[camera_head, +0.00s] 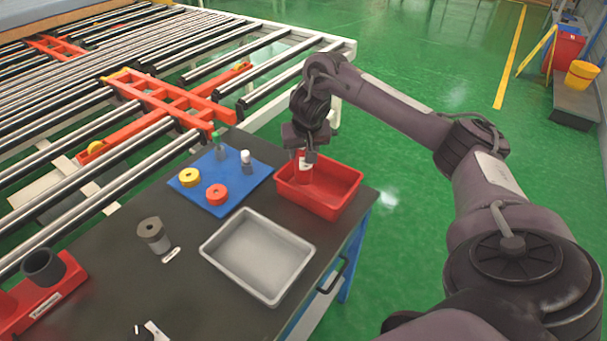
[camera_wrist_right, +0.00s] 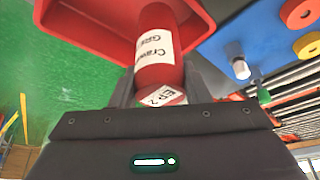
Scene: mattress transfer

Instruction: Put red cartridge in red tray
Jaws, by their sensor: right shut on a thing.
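The red tray (camera_head: 345,197) stands at the right end of the dark table. My right gripper (camera_head: 304,160) is over the tray's left back part, pointing down. It is shut on the red cartridge (camera_head: 304,172), whose lower end reaches into the tray. In the right wrist view the red cartridge (camera_wrist_right: 160,72) has a white printed label and sits between the fingers, with the red tray (camera_wrist_right: 90,28) behind it. I cannot tell whether the cartridge touches the tray floor. My left gripper is not in view.
An empty grey tray (camera_head: 258,256) lies in front of the red tray. A blue mat (camera_head: 237,184) holds yellow and red rings and small bottles. A grey cylinder (camera_head: 153,234) and a red holder (camera_head: 50,302) with dark cups are at the left. A roller conveyor (camera_head: 150,60) runs behind.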

